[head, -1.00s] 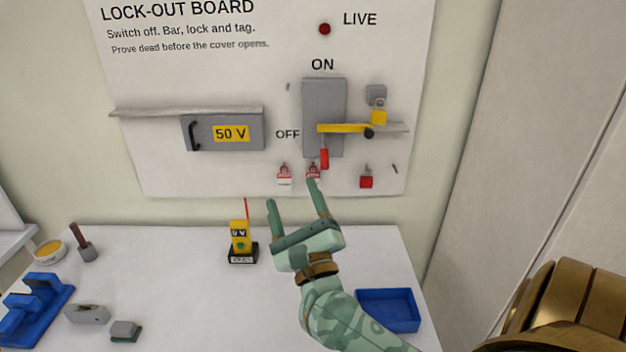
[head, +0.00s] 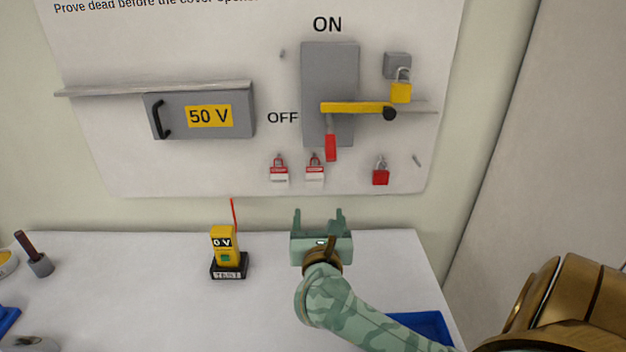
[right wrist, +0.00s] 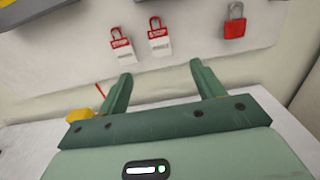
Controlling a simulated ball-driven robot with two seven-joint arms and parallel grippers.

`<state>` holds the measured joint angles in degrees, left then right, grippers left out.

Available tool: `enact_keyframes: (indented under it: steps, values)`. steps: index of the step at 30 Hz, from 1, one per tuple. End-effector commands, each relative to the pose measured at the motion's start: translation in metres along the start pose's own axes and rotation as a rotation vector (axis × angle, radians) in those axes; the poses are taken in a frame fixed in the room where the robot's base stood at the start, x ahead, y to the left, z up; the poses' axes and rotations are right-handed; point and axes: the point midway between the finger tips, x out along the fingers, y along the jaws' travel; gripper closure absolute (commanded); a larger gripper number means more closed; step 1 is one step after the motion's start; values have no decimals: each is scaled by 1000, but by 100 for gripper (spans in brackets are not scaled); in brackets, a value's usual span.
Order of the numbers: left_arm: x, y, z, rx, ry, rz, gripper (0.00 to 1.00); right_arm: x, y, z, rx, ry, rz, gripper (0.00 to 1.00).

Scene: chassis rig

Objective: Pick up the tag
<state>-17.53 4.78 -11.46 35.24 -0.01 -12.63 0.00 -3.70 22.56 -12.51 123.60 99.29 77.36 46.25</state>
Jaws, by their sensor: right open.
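Two red-and-white tags hang side by side low on the board: a left tag (head: 279,169) and a right tag (head: 315,168). In the right wrist view they show as the left tag (right wrist: 121,47) and the right tag (right wrist: 158,39), both beyond the fingertips. My right gripper (head: 318,213) is open and empty, below the right tag and apart from it, fingers pointing toward the board. In the right wrist view its fingers (right wrist: 160,82) stand wide with nothing between them. My left gripper is not in view.
A red padlock (head: 381,172) hangs right of the tags. A red switch handle (head: 331,147) points down above them, under a yellow bar (head: 357,108) with a yellow padlock (head: 401,92). A yellow tester (head: 225,247) stands on the table, left of my gripper. A blue tray (head: 422,326) lies at right.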

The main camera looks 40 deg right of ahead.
Motion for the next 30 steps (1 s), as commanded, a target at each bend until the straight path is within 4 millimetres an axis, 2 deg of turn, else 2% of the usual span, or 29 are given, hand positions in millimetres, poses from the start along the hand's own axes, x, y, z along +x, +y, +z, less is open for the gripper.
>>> enact_keyframes:
  steps: [9, 12, 19, 27, 30]
  values:
    - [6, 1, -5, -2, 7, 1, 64, 73, 0, 0, -4, -5, -2, 33]
    - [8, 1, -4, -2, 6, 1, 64, 91, 0, 0, -1, -3, -2, 33]
    - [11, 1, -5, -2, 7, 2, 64, 112, 0, -1, 0, -2, -2, 33]
    - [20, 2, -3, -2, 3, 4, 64, 153, 3, -6, -2, -3, -2, 33]
    - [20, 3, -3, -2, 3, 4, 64, 158, 3, -6, -1, -2, -1, 33]
